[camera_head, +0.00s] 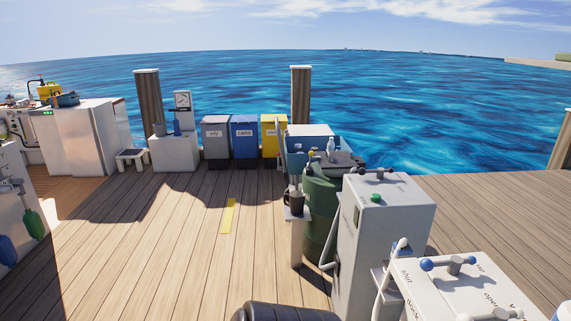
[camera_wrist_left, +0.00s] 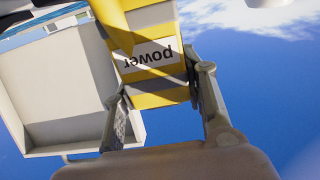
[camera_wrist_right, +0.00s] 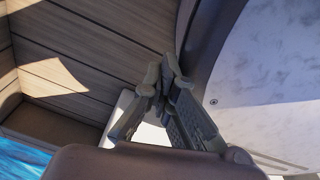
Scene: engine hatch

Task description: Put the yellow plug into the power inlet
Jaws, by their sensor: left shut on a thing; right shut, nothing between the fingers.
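The yellow plug (camera_wrist_left: 162,98) has grey bands and a white label reading "power", upside down in the left wrist view. My left gripper (camera_wrist_left: 163,84) is shut on it, one finger on each side. The plug's upper end runs out of the top of that view. My right gripper (camera_wrist_right: 161,74) is shut and empty in the right wrist view. Neither gripper shows in the head view. I cannot make out the power inlet in any view.
A pale box-like structure (camera_wrist_left: 58,85) is behind the plug in the left wrist view. In the head view, a grey cabinet (camera_head: 385,215), a green barrel (camera_head: 320,215) and a white labelled panel (camera_head: 455,290) stand at right. Open deck (camera_head: 170,240) lies at left and centre.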

